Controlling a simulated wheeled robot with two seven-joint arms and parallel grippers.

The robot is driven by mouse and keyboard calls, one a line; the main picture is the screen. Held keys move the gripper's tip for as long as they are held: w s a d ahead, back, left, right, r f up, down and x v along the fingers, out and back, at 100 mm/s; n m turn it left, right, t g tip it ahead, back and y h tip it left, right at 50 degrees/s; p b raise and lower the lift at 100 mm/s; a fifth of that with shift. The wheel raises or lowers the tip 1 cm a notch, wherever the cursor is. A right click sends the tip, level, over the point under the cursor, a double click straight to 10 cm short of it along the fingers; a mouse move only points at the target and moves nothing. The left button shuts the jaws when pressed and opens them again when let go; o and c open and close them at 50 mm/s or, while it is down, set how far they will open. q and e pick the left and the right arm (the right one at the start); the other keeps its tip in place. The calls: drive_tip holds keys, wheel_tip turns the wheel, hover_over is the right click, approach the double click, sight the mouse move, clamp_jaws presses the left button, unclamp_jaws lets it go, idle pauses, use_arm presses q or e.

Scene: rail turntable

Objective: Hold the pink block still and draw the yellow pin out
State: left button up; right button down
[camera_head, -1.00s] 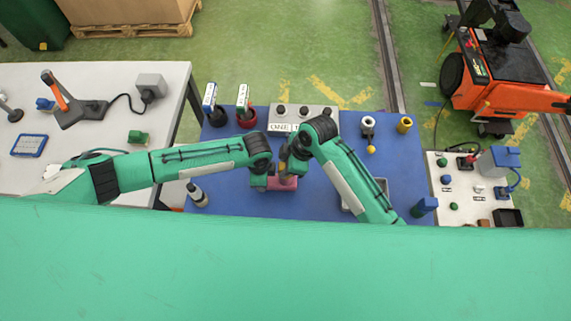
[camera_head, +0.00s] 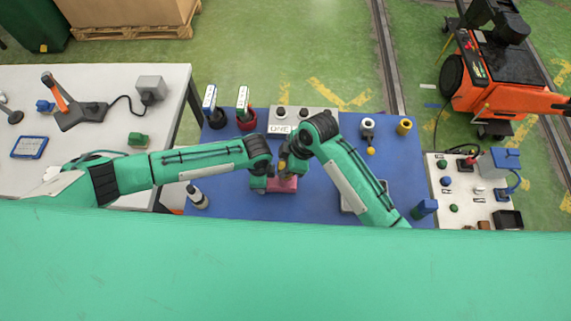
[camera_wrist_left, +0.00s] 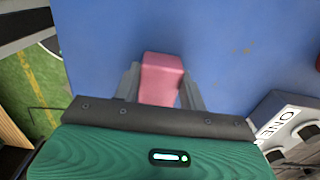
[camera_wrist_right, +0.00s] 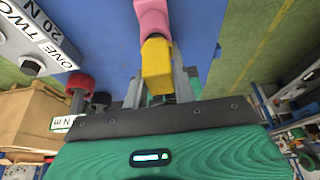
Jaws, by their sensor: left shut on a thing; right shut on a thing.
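The pink block (camera_head: 285,185) is on the blue table top near its front middle. My left gripper (camera_wrist_left: 160,82) is shut on the pink block, which also shows between its fingers in the left wrist view (camera_wrist_left: 161,72). The yellow pin (camera_wrist_right: 157,60) shows in the right wrist view, gripped between the fingers of my right gripper (camera_wrist_right: 161,80). Its far end meets the pink block (camera_wrist_right: 152,18) there; how deep it sits I cannot tell. In the head view my right gripper (camera_head: 285,171) is above the block and hides most of the pin.
A grey box marked ONE (camera_head: 302,114) stands behind the grippers. Two labelled tools in round holders (camera_head: 245,117) are back left. A white ring post (camera_head: 367,126) and a yellow ring (camera_head: 404,125) are back right. A grey tray (camera_head: 349,197) lies under my right arm.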

drive_tip(key=shift+r, duration=3)
drive_tip(key=shift+r, duration=0.1)
use_arm(q)
drive_tip(key=o, duration=1.5)
drive_tip(key=shift+c, duration=0.2)
use_arm(e)
wheel_tip(320, 180, up, 5)
drive_tip(key=shift+w+f, duration=0.1)
use_arm(q)
wheel_tip(320, 180, up, 12)
